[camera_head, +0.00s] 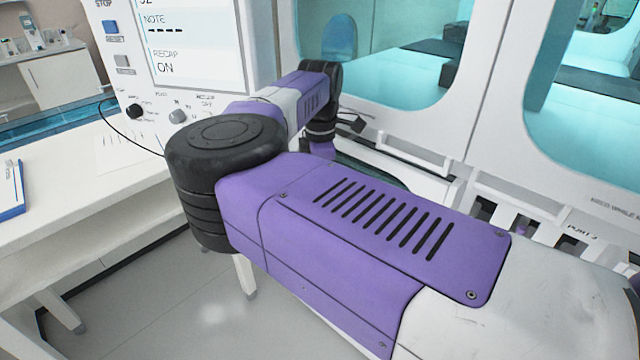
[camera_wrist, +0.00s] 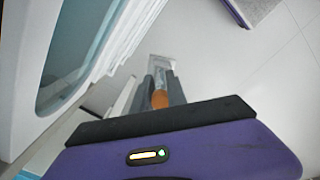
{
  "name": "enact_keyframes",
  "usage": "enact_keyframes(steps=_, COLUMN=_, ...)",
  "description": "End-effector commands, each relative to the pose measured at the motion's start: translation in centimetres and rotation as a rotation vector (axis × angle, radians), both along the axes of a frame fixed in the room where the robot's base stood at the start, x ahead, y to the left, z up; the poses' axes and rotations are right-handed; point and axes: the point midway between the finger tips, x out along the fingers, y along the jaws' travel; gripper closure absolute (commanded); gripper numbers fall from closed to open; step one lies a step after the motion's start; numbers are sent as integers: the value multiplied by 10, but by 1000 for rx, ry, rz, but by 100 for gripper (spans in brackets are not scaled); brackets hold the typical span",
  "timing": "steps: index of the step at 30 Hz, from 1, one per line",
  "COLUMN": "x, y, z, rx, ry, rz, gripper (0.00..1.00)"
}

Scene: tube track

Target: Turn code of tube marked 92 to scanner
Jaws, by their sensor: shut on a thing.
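My gripper (camera_wrist: 161,85) is shut on a tube (camera_wrist: 159,99) in the wrist view. An orange end of the tube shows between the two grey fingers. The rest of the tube is hidden, and I see neither a number nor a code on it. In the head view my purple and white arm crosses the picture and covers much of the area around the gripper, so the held tube does not show there. I cannot make out the scanner in either view.
A white machine panel (camera_head: 197,50) with a screen reading NOTE and RECAP ON stands behind my arm. A white cabinet with teal windows (camera_head: 385,50) fills the back right. A white table (camera_head: 75,200) is at left, with a blue-edged box (camera_head: 10,187) on it.

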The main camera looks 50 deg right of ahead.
Motion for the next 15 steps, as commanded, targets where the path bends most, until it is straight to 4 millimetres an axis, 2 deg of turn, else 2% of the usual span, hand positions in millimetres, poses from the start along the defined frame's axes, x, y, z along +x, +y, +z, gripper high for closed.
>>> enact_keyframes(steps=13, x=0, y=0, z=-3, rx=0, ry=0, rz=1, gripper=100)
enact_keyframes(steps=14, x=0, y=0, z=-3, rx=0, ry=0, rz=1, gripper=80)
enact_keyframes(steps=15, x=0, y=0, z=-3, rx=0, ry=0, rz=1, gripper=72)
